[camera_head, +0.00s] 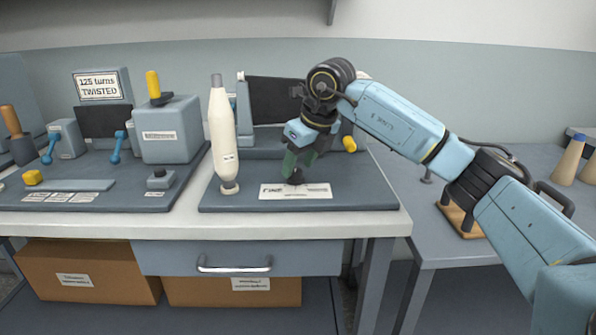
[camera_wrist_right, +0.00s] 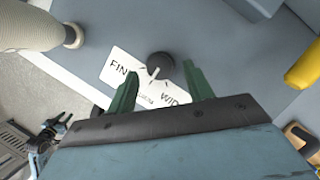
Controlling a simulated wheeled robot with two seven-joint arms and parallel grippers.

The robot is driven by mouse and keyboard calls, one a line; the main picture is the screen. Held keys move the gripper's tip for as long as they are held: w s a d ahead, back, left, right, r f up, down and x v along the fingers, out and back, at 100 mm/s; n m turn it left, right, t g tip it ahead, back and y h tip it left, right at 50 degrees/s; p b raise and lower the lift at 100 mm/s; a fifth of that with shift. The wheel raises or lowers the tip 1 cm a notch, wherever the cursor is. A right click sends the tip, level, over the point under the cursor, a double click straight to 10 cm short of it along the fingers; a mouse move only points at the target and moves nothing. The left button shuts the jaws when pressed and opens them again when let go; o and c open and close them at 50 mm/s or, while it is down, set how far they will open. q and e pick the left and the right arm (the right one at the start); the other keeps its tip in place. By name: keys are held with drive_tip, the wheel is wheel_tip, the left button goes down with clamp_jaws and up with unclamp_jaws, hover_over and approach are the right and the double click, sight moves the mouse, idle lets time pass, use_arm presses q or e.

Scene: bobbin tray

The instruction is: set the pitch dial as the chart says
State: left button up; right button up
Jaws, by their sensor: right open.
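The pitch dial is a round black knob with a white pointer mark (camera_wrist_right: 160,64). Its pointer faces the white card (camera_wrist_right: 122,63), between the printed words "FIN…" and "WID…". In the head view the card (camera_head: 275,193) lies on the dark base plate, and my gripper partly hides the dial. My right gripper (camera_head: 298,172) is open, pointing down over the dial. In the wrist view its green fingers (camera_wrist_right: 160,70) are either side of the knob; I cannot tell whether they touch it. A sign reading "125 turns TWISTED" (camera_head: 98,84) stands at the left. My left gripper is out of view.
A white bobbin (camera_head: 222,130) stands upright close left of my gripper. A dark screen (camera_head: 272,100) is behind it, and a yellow-ended part (camera_head: 349,144) to the right. A grey box with a yellow-handled lever (camera_head: 170,130) stands further left. A drawer (camera_head: 236,262) is below the tabletop.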

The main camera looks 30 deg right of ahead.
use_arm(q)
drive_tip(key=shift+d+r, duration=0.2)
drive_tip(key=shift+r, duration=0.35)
use_arm(e)
drive_tip(key=shift+w+f, duration=0.35)
drive_tip(key=shift+f, duration=0.3)
drive_tip(key=c, duration=1)
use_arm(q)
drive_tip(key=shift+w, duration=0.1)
